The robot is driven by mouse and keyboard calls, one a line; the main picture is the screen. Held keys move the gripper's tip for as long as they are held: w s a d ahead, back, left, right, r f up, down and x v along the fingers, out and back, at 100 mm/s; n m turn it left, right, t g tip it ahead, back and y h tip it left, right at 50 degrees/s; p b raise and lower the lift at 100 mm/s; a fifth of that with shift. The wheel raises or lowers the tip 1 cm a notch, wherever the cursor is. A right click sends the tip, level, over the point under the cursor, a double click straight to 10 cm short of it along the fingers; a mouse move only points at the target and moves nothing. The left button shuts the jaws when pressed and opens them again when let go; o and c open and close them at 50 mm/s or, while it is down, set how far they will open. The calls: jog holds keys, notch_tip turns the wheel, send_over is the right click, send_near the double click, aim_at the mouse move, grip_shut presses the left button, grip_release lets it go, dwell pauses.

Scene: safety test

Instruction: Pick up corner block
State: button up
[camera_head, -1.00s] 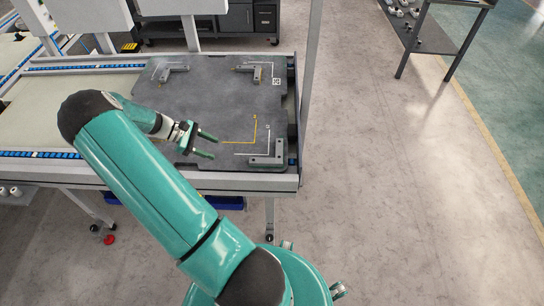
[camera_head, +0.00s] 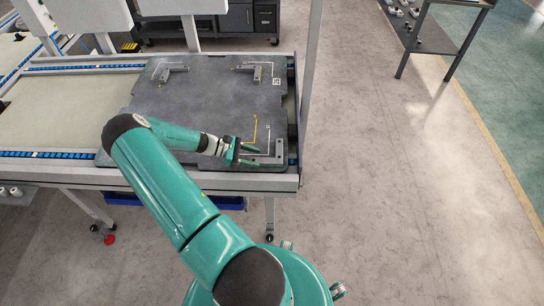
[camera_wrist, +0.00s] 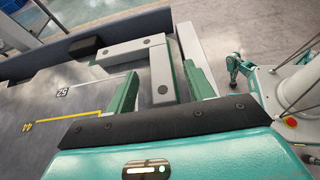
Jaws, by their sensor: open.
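A grey L-shaped corner block (camera_head: 279,148) lies at the near right corner of the dark tray (camera_head: 195,105). In the wrist view the same block (camera_wrist: 160,72) shows two legs with dark round holes. My gripper (camera_head: 254,156) is open at this block. In the wrist view its green fingers (camera_wrist: 162,92) stand on either side of one leg, with a gap visible on the left. Contact on the right side cannot be told. Two similar corner blocks lie at the far left (camera_head: 175,71) and far right (camera_head: 257,73) of the tray.
The tray rests on a conveyor with blue-edged rails (camera_head: 40,154). A yellow corner outline (camera_head: 254,132) and white outlines mark the tray. A grey upright post (camera_head: 309,80) stands at the right edge. A dark side table (camera_head: 440,40) stands at the back right. The tray's middle is clear.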

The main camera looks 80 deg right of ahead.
aim_at(268, 160)
jog(key=shift+x, duration=2.65)
jog(key=shift+r, duration=0.15)
grip_shut()
